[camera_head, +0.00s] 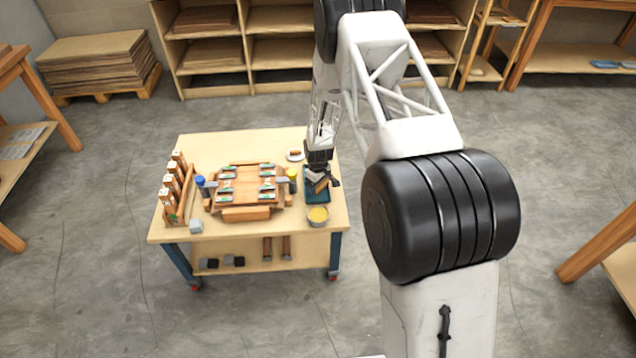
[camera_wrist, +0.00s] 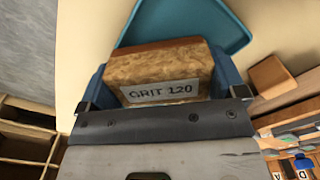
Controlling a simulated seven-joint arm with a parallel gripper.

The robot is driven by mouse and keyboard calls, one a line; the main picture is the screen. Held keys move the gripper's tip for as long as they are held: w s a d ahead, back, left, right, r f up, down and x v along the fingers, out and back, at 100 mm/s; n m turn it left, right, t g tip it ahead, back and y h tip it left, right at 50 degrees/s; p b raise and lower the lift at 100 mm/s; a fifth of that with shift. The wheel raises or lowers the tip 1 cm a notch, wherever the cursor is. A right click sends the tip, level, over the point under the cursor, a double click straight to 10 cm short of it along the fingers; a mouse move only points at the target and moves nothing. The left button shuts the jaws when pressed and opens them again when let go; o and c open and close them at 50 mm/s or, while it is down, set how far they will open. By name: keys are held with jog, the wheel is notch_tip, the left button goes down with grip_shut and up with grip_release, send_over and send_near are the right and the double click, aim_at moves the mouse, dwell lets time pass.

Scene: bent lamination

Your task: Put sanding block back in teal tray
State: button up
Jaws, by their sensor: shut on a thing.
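My gripper (camera_head: 321,176) is over the right side of the workbench, at the teal tray (camera_head: 312,197). In the wrist view, its blue fingers (camera_wrist: 162,82) are shut on the sanding block (camera_wrist: 165,72), one on each side. The block is a tan, cork-like piece with a brown layer and a label reading GRIT 120. The teal tray (camera_wrist: 222,28) shows behind the block, which hides part of it. In the head view the block is small and partly covered by the gripper. I cannot tell whether the block touches the tray.
On the workbench (camera_head: 200,147), a bowl of yellow stuff (camera_head: 318,215) stands just in front of the tray. A small white dish (camera_head: 295,155) lies behind. The bench's right edge is close.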

jog(key=o, duration=0.7)
jog(key=shift+r, duration=6.55)
